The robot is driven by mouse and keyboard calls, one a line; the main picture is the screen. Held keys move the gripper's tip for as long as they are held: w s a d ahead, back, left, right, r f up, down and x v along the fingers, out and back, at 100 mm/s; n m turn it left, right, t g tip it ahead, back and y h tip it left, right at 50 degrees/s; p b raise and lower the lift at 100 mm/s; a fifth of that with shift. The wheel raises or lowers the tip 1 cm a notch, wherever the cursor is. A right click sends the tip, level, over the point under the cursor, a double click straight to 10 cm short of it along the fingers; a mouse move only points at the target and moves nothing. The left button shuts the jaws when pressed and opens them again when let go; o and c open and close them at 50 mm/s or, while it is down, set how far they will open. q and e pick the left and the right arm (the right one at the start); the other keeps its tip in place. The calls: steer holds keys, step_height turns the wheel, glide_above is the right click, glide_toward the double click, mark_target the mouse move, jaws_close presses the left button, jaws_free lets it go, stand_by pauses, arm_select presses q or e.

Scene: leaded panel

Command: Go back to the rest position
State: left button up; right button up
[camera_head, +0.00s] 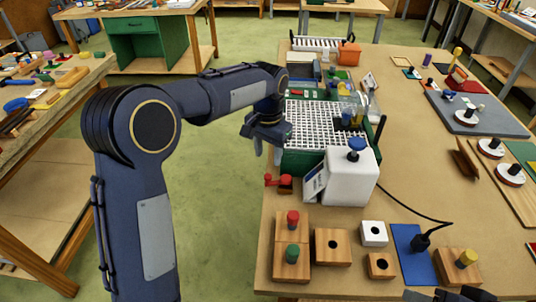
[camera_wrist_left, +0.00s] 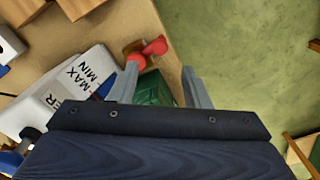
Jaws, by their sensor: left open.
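My left gripper (camera_head: 266,143) is at the left edge of the workbench, beside the white grid-topped green box (camera_head: 305,163). In the left wrist view, the fingers of the left gripper (camera_wrist_left: 161,88) are spread apart with nothing held between them. Beyond them are a red-knobbed part (camera_wrist_left: 154,47) and the green box's side (camera_wrist_left: 152,90). A dark part that looks like my right gripper (camera_head: 445,295) shows at the bottom edge of the head view, mostly cut off; its fingers cannot be made out clearly.
A white tank (camera_head: 350,178) with a blue cap stands in front of the grid box. Wooden blocks (camera_head: 332,247) and a blue mat (camera_head: 412,255) lie near the front edge. Another bench (camera_head: 50,120) stands at left, with open green floor (camera_head: 225,200) between.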

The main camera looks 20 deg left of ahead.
arm_select(q)
steer(key=shift+s+a+r, duration=0.2)
steer(key=shift+r, duration=0.05)
steer(key=s+a+r+n+t+h, duration=0.1)
steer(key=s+a+r+n+h, duration=0.15)
steer(key=s, duration=0.55)
steer(key=s+a+r+n+t+h, duration=0.1)
steer(key=s+a+r+t, duration=0.2)
steer(key=s, duration=0.5)
steer(key=s+f+n, duration=0.1)
steer(key=s+f, duration=0.1)
steer(key=s, duration=0.4)
steer(key=s+d+f+n+t, duration=0.1)
steer(key=s+f, duration=0.1)
steer(key=s, duration=0.5)
steer(key=shift+s+f+t, duration=0.2)
steer(key=shift+f+t, duration=0.1)
steer(key=shift+f, duration=0.05)
